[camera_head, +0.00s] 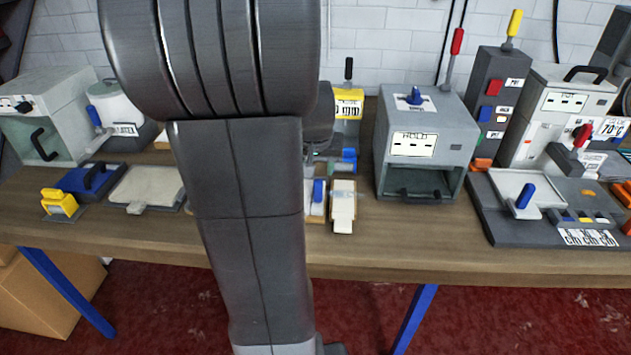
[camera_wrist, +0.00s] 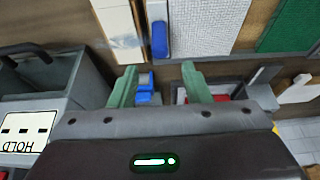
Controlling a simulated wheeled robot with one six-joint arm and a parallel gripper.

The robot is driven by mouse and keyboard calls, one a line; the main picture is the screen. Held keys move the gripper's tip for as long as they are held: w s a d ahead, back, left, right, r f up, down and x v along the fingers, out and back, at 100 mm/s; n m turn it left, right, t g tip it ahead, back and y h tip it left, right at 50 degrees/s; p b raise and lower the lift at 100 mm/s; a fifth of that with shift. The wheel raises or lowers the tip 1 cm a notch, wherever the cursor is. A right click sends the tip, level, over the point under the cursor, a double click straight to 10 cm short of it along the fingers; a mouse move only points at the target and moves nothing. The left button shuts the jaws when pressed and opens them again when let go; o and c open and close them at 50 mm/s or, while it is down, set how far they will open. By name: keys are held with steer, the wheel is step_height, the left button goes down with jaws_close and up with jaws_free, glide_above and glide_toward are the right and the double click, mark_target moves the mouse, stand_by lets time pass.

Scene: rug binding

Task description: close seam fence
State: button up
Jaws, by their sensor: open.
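In the wrist view my gripper (camera_wrist: 160,80) is open, with two green fingers spread apart. Beyond the fingertips a blue upright handle (camera_wrist: 159,40) stands on a pale metal strip beside a white textured panel (camera_wrist: 206,27); this may be the seam fence, but I cannot be sure. Small blue blocks (camera_wrist: 146,88) show between the fingers, nearer the left one; I cannot tell whether they touch it. In the head view the blue handle (camera_head: 319,190) shows just right of my arm, which hides much of that station and my gripper.
A grey HOLD box (camera_head: 428,140) with an open front stands right of the station; it also shows in the wrist view (camera_wrist: 30,130). A pale strip (camera_head: 343,205) lies between them. A dark panel (camera_head: 500,215) with another blue handle is farther right. The table's front strip is clear.

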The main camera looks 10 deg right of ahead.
mark_target(317, 181)
steer(key=x, duration=1)
steer(key=shift+w+f, duration=0.1)
steer(key=shift+f, duration=0.2)
jaws_close()
